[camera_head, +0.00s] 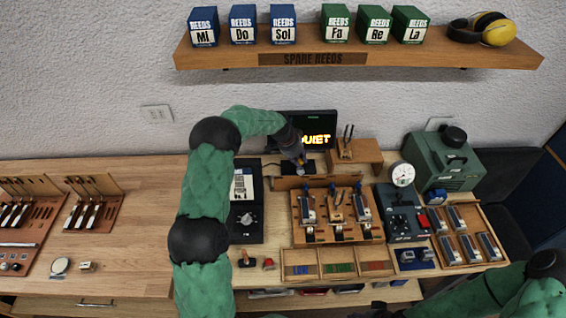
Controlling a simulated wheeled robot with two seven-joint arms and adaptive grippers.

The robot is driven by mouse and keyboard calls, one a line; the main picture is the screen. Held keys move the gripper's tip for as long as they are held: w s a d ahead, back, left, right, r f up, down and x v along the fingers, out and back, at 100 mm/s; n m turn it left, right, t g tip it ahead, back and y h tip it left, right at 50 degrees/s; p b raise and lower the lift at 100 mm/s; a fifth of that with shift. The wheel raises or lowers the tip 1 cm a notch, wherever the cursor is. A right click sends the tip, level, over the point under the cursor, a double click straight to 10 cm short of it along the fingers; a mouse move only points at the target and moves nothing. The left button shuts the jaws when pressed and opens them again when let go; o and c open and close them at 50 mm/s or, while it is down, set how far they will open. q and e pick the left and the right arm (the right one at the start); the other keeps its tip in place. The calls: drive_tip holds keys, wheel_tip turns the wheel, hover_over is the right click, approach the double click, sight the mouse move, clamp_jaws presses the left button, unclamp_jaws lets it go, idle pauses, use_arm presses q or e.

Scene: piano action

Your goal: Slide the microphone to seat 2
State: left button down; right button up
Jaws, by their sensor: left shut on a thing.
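My left gripper (300,162) is behind the wooden action stand, in front of the dark screen, pointing down. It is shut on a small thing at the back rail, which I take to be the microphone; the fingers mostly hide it. The wooden stand (322,242) holds three units side by side: left (307,208), middle (336,206) and right (361,206). The gripper is behind the left unit, left of the middle one. I cannot read any seat numbers. My right arm shows at the lower right, its gripper out of view.
The screen (318,128) stands close behind my left gripper. A wooden block with tools (356,153) is to its right, a black box (246,225) to its left. A grey-blue control box (405,222) and a reed tray (477,260) are further right. The reed shelf (400,58) hangs above.

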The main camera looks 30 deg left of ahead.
use_arm(q)
drive_tip(key=w+d+b, duration=0.1)
drive_tip(key=w+d, duration=0.6)
drive_tip(key=d, duration=0.3)
drive_tip(key=shift+d+r+b, duration=0.2)
drive_tip(key=shift+r+b, duration=0.05)
drive_tip(key=shift+b, duration=0.15)
drive_tip(key=c, duration=1.3)
unclamp_jaws()
drive_tip(key=shift+o, duration=1.1)
drive_tip(key=shift+s+f, duration=0.1)
drive_tip(key=shift+f, duration=0.05)
drive_tip(key=v, duration=1.2)
